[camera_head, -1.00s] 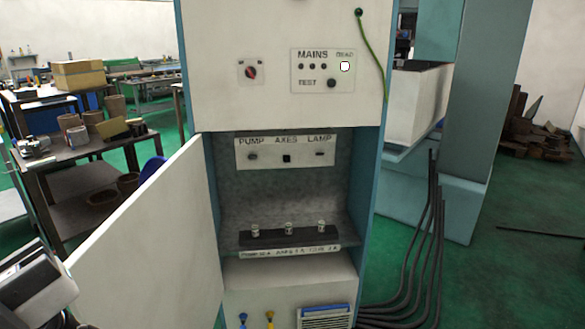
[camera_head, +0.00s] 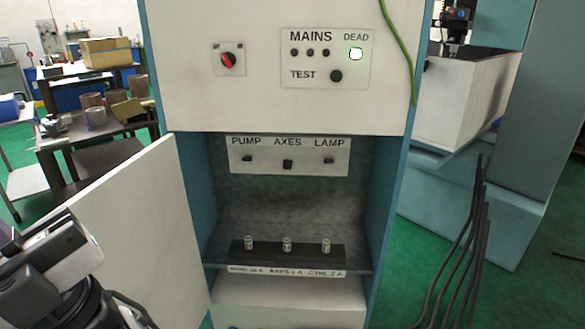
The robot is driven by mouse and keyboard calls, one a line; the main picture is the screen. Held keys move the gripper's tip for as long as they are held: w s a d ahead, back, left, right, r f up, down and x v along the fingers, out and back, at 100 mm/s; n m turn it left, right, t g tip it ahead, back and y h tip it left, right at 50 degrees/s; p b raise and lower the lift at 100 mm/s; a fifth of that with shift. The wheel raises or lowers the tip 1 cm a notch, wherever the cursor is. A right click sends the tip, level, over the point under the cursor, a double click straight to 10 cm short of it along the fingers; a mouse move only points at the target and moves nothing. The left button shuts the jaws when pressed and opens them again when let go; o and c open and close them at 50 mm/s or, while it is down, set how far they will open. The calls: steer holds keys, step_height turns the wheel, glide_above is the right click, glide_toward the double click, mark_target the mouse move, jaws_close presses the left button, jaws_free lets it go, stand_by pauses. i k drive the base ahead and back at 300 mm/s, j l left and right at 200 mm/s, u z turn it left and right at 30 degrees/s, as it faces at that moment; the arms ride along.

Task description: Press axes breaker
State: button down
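The AXES breaker (camera_head: 287,164) is a small black square in the middle of a white label panel (camera_head: 262,172) inside the open cabinet (camera_head: 188,200). The PUMP breaker (camera_head: 246,159) sits to its left and the LAMP breaker (camera_head: 329,160) to its right; both look flatter. Part of my arm shows at the lower left, well apart from the breakers. I cannot make out my gripper's fingertips.
The cabinet door (camera_head: 150,235) stands open on the left. Below the breakers, several fuses sit on a black block (camera_head: 265,256) on a shelf. Above are a red rotary switch (camera_head: 228,60), a TEST button (camera_head: 336,76) and a lit DEAD lamp (camera_head: 356,54). Black cables (camera_head: 470,240) hang at right.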

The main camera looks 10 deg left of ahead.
mark_target(288, 163)
steer(key=i+l, duration=0.1)
steer(key=i, duration=0.2)
steer(key=i+l, duration=0.15)
steer(key=i, duration=0.2)
steer(key=i+j, duration=0.15)
steer(key=i, duration=0.35)
steer(key=u, duration=0.05)
